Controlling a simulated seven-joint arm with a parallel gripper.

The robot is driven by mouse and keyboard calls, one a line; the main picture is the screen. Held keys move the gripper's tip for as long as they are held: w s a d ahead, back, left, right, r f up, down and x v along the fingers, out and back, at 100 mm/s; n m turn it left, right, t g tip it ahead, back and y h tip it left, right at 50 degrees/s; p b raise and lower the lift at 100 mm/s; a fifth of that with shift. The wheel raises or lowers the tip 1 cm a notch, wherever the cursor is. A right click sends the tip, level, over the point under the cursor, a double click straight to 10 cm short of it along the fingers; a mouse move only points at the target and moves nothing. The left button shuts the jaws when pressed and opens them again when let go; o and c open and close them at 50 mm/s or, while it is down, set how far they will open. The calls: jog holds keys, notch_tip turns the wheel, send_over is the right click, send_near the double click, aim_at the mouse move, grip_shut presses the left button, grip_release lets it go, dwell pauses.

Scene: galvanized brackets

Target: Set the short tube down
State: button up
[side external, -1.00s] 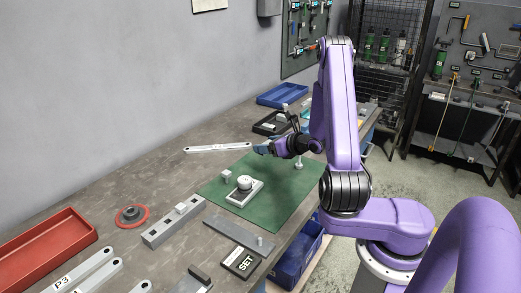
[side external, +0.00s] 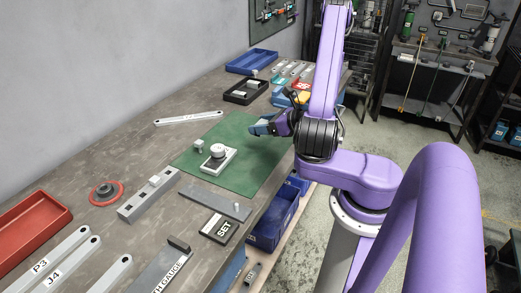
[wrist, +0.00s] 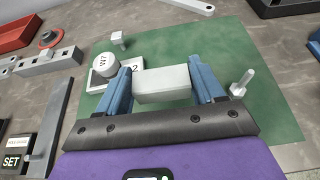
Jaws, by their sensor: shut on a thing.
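My gripper (wrist: 163,85) is shut on the short tube (wrist: 162,84), a pale grey box-like piece held crosswise between the blue fingers in the wrist view. The gripper (side external: 262,127) also shows in the side view, over the right rear part of the green mat (side external: 247,168). The tube is above the mat; its exact height cannot be told. In the side view I cannot make the tube out behind the fingers.
A round weight marked W7 (wrist: 104,65) sits on a pale plate just left of the tube. Bare mat lies beyond the tube.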

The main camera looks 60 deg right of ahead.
aim_at(263, 153)
jog(key=shift+s+f, duration=0.1)
jog(key=shift+f, duration=3.95)
jog(key=shift+f, duration=0.1)
jog(key=o, duration=1.1)
jog(key=shift+c, duration=0.2)
